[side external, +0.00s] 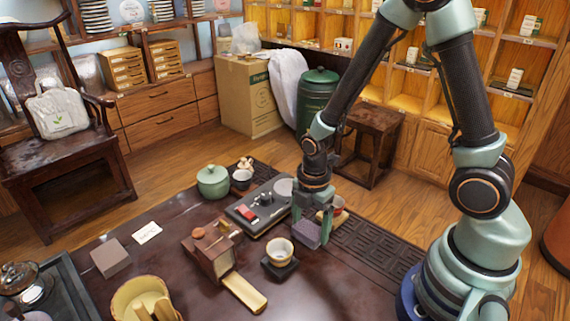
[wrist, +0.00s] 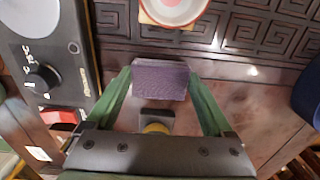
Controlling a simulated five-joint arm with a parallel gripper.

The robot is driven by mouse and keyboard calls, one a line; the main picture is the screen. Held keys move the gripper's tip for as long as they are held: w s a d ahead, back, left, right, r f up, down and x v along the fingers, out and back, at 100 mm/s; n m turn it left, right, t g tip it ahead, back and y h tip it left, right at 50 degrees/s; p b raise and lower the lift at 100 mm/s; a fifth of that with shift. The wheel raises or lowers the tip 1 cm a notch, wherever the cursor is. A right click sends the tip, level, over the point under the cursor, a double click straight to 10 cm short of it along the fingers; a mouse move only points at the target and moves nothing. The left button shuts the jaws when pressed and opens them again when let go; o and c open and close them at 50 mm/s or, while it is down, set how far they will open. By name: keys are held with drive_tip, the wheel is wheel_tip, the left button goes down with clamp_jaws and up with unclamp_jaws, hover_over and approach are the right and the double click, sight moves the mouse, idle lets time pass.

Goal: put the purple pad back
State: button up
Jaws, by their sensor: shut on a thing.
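The purple pad (side external: 309,235) is a small rectangular block. My gripper (side external: 313,238) is shut on it, above or at the dark table; I cannot tell whether the pad touches the surface. In the wrist view the pad (wrist: 161,80) spans the space between the two green fingertips (wrist: 160,82), its broad purple face toward the camera. It is close to the edge of the dark patterned mat (wrist: 250,35).
A red-rimmed cup (side external: 337,206) on a wooden coaster stands just behind my gripper. A pale cup (side external: 279,249) on a black coaster is at front left. A black device (side external: 244,211) with a knob lies left. A wooden box (side external: 206,258) is farther left.

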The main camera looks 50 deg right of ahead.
drive_tip(key=shift+f, duration=0.3)
drive_tip(key=o, duration=0.9)
wheel_tip(320, 180, up, 12)
wheel_tip(320, 180, up, 6)
drive_tip(key=m+t, duration=0.2)
drive_tip(key=m, duration=0.5)
hover_over(310, 227)
drive_tip(key=shift+s+d+r+m+t, duration=0.25)
drive_tip(key=shift+s+r+m+t, duration=0.25)
drive_tip(key=shift+r+m, duration=0.95)
drive_tip(key=shift+s+d+r+m+t, duration=0.3)
drive_tip(key=shift+r+m+t, duration=0.4)
drive_tip(key=shift+m, duration=1.5)
drive_tip(key=shift+s+d+r+m+t, duration=0.25)
drive_tip(key=shift+s+r+m+t, duration=0.25)
drive_tip(key=shift+r+m, duration=0.95)
drive_tip(key=shift+w+f+m, duration=0.1)
drive_tip(key=shift+f+m, duration=0.3)
